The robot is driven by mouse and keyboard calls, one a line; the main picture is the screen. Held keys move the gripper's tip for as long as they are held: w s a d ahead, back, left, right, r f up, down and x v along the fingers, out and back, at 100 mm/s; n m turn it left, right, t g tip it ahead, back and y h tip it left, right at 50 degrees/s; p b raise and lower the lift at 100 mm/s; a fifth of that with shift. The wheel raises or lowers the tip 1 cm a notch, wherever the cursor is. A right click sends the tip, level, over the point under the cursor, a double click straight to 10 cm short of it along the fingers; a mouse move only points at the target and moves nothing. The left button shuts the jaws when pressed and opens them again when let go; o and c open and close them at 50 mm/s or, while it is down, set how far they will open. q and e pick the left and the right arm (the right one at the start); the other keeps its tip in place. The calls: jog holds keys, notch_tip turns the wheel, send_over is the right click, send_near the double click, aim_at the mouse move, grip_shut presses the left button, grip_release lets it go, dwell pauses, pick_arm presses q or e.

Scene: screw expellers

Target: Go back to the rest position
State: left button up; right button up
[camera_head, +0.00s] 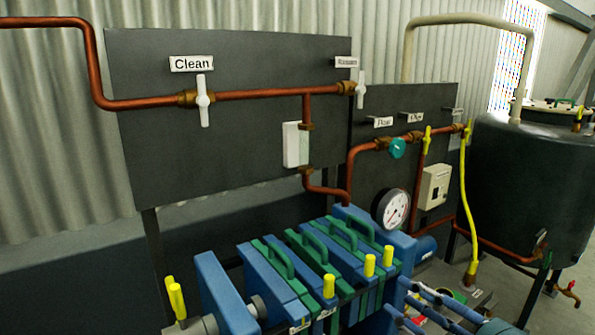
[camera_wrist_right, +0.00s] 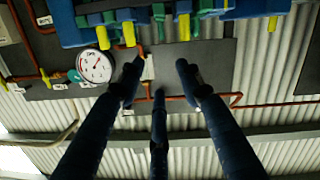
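My right gripper (camera_head: 408,299) is in the lower right of the head view, its dark blue fingers beside the right end of the blue and green filter press (camera_head: 262,276). In the right wrist view my right gripper (camera_wrist_right: 160,76) shows three fingers spread apart, with nothing between them. The wrist view is turned over, with the press (camera_wrist_right: 80,28) along its top edge. My left gripper is in neither view.
Behind the press stand dark panels (camera_head: 235,65) with copper pipes (camera_head: 260,95), white and yellow valve handles and a round gauge (camera_head: 392,208). A dark tank (camera_head: 530,175) stands at the right. A yellow hose (camera_head: 464,190) hangs between panel and tank.

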jog(key=w+d+f+m+h, duration=0.35)
jog(key=d+f, duration=0.45)
jog(key=f, duration=0.3)
jog(key=w+d+f+m+h, duration=0.35)
jog(key=d+f, duration=0.45)
jog(key=f, duration=0.3)
jog(key=s+d+f+m+g+h, duration=0.1)
jog(key=s+d+f+g, duration=0.2)
jog(key=f, duration=0.9)
jog(key=s+d+f+m+g+h, duration=0.15)
jog(key=s+f, duration=0.25)
jog(key=f, duration=0.7)
jog(key=s+a+f+g, duration=0.3)
jog(key=s+f+g, duration=0.1)
jog(key=s+f, duration=1.45)
jog(key=s+a+f+g, duration=0.1)
jog(key=s+a+f, duration=0.3)
jog(key=s, duration=0.3)
jog(key=s+a+f+n+g+y, duration=0.1)
jog(key=s+a+f, duration=0.3)
jog(key=s, duration=0.4)
jog(key=s+a+f+g, duration=0.3)
jog(key=s+a+f, duration=0.2)
jog(key=s, duration=0.2)
jog(key=shift+s, duration=0.3)
jog(key=shift+n, duration=0.25)
jog(key=shift+c, duration=0.6)
